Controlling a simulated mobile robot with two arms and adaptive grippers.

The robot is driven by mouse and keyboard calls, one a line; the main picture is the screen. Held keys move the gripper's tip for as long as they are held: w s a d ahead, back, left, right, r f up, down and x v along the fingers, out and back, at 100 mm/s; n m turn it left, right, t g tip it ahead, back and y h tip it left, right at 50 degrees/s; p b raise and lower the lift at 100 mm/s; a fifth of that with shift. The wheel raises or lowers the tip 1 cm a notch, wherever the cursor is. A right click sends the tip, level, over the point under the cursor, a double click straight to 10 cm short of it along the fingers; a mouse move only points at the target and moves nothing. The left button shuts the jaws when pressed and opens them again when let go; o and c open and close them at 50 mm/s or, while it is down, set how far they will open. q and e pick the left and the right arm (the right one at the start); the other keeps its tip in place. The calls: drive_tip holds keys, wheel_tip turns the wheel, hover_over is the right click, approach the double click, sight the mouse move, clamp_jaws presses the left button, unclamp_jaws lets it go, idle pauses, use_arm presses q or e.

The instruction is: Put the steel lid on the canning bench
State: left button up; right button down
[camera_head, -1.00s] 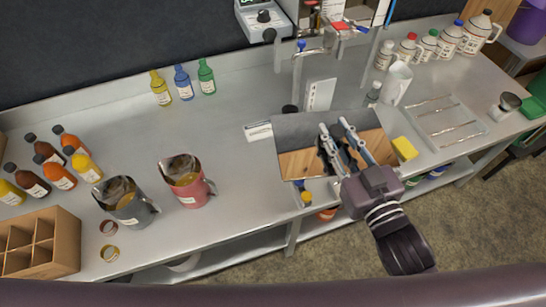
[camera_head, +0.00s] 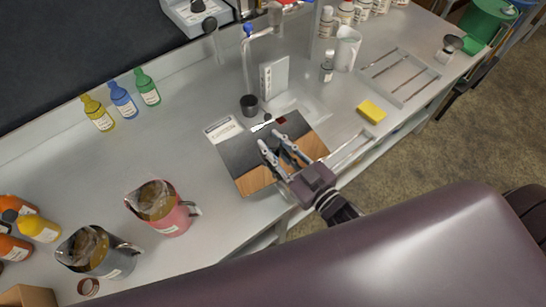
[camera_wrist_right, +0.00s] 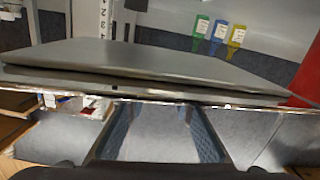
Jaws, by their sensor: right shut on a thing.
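The steel lid (camera_head: 240,157) is a flat, mirror-like plate, dark in its upper part with wood-coloured reflections along its lower edge. My right gripper (camera_head: 270,141) is shut on it, and the lid hangs over the front part of the steel bench (camera_head: 185,125). In the right wrist view the lid (camera_wrist_right: 150,65) spans the picture as a wide grey sheet, with my finger pads below its near edge. The fingers' exact contact with the lid is hidden. Whether the lid touches anything below it, I cannot tell. My left gripper is not in view.
A red pitcher (camera_head: 172,221) and a dark pitcher (camera_head: 118,266) stand left of the lid. Yellow, blue and green bottles (camera_head: 123,100) stand at the back. A tap (camera_head: 247,70), a yellow sponge (camera_head: 371,111) and a rack (camera_head: 400,80) are near. Bench between lid and bottles is clear.

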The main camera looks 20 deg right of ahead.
drive_tip(key=shift+f+b, duration=0.35)
drive_tip(key=shift+f, duration=2.6)
drive_tip(key=shift+f, duration=0.1)
drive_tip(key=shift+f+b, duration=0.3)
drive_tip(key=shift+f, duration=0.1)
drive_tip(key=c, duration=1.7)
unclamp_jaws()
drive_tip(key=shift+o, duration=0.2)
